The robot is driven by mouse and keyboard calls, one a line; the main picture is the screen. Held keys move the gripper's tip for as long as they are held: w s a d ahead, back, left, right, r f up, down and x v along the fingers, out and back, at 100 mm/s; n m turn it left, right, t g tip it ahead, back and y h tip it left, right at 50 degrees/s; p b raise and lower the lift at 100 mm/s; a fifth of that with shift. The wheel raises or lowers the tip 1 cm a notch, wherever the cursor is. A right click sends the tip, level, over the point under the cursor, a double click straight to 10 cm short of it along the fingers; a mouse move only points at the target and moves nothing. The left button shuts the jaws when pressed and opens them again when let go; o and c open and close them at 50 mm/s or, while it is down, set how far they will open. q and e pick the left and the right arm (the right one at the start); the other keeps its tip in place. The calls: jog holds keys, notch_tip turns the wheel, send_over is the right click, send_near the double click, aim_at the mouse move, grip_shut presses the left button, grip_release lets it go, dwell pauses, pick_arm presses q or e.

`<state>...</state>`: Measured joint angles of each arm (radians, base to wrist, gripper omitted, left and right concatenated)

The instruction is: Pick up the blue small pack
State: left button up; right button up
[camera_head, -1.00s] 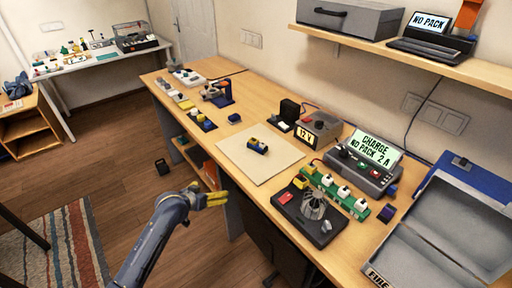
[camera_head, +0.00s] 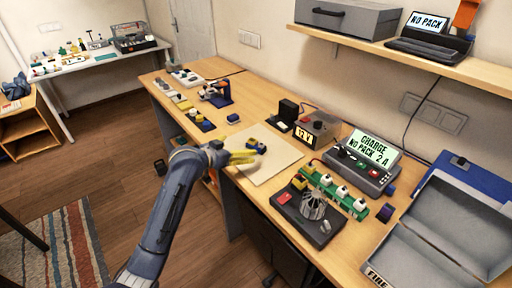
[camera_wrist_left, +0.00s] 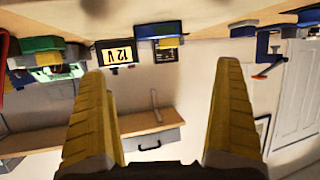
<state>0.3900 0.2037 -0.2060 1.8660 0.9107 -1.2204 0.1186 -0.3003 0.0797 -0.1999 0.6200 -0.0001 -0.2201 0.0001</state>
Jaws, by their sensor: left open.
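A small blue pack with yellow and dark parts (camera_head: 256,146) sits on the pale square mat (camera_head: 268,170) on the workbench. My left gripper (camera_head: 245,157), with yellow fingers, is open over the near left edge of the mat, just to the left of the pack. In the left wrist view, the two yellow fingers (camera_wrist_left: 160,125) are spread wide with nothing between them. A blue and yellow block, likely this pack, shows beyond the fingertips in that view (camera_wrist_left: 159,31). My right gripper is not in view.
Behind the mat stands a box reading 12 V (camera_head: 316,130). To the right are a charger reading CHARGE NO PACK 2 A (camera_head: 365,169), a green strip with several white-topped pieces (camera_head: 333,188) and a black tray (camera_head: 308,226). More small parts lie at the left.

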aim_at(253, 144)
pick_arm(q)
jog(key=shift+x, duration=5)
jog(key=shift+f, duration=0.1)
jog(key=shift+s, duration=0.1)
jog(key=c, duration=1.4)
